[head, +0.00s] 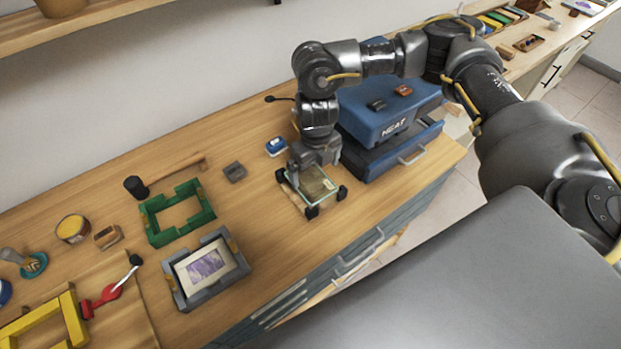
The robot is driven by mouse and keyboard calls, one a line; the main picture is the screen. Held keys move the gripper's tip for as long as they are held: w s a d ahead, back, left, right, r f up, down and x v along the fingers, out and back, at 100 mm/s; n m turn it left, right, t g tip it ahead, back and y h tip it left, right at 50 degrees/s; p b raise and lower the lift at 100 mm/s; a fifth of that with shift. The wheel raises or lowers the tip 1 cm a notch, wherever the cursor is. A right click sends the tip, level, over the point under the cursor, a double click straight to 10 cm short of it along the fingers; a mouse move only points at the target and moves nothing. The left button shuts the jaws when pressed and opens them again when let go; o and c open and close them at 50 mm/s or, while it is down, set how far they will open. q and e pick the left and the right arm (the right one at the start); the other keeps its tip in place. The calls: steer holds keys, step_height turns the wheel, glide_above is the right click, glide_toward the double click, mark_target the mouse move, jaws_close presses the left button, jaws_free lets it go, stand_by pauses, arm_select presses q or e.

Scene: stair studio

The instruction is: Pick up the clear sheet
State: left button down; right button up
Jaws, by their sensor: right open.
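The clear sheet (318,186) is a small see-through pane with greenish edges. It lies over a wooden frame with black corner pieces (311,212) on the bench. My right gripper (312,168) points down from above at the sheet's back edge and is open. The gripper hides that back part of the sheet and frame. I cannot tell whether the fingers touch the sheet. My left gripper is not in view.
A blue heat press (372,125) stands close to the right of my right gripper. A grey frame with a picture (178,292), a green frame (154,230), a mallet (134,187) and a small blue item (276,146) lie to the left. The bench's front edge is near.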

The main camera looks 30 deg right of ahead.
mark_target(314, 184)
steer(key=shift+a+f, duration=0.1)
steer(key=shift+f, duration=0.3)
steer(key=f, duration=0.3)
steer(key=f+p, duration=0.1)
steer(key=shift+w+f, duration=0.2)
steer(key=shift+w, duration=0.1)
steer(key=c, duration=1)
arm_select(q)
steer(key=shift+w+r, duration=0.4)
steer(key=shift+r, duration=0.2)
arm_select(e)
steer(key=shift+o, duration=0.2)
steer(key=shift+r, duration=0.1)
